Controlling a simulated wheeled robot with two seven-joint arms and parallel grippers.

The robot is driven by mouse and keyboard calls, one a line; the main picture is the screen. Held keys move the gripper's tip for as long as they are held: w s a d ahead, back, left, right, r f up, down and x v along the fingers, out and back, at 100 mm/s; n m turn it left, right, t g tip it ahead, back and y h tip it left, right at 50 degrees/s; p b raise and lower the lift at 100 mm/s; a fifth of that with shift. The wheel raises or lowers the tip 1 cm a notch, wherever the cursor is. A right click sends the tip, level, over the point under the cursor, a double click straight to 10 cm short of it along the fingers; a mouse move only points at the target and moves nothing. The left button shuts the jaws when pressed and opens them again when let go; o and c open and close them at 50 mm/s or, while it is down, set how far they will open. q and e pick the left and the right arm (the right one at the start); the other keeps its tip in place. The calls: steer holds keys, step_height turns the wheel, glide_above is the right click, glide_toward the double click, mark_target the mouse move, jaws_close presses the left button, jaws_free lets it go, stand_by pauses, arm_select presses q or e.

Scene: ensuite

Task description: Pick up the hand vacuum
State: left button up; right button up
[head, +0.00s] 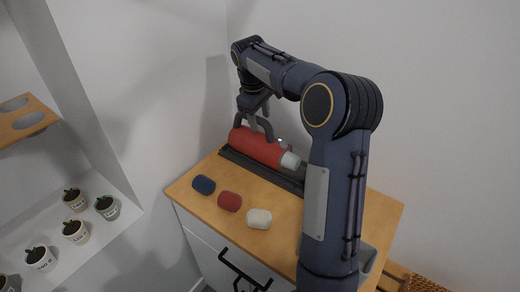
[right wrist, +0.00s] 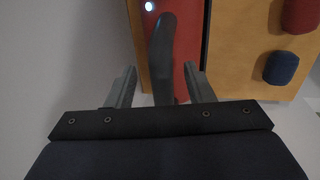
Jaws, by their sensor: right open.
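The hand vacuum (head: 255,147) is red with a pale nozzle and a dark looped handle. It lies on a long black tray (head: 234,157) on the wooden cabinet top, near the wall. My right gripper (head: 257,106) is above it at the handle, pointing down. In the right wrist view, the handle (right wrist: 162,45) lies between the two open fingers of my right gripper (right wrist: 160,75), with a gap visible on both sides. The red body (right wrist: 191,40) is beyond the fingers. My left gripper is not in view.
Blue (head: 203,185), red (head: 229,201) and white (head: 259,218) rounded pieces lie on the cabinet top (head: 290,210) in front of the tray. Walls rise close behind. Several potted plants (head: 75,231) stand on a white ledge at left, below a wooden shelf (head: 28,121) with holes.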

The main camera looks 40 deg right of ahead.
steer(key=f, duration=0.3)
steer(key=shift+d+f, duration=0.3)
steer(key=shift+f, duration=0.1)
jaws_close()
steer(key=shift+w+r, duration=0.1)
steer(key=shift+r, duration=0.05)
stand_by(0.9)
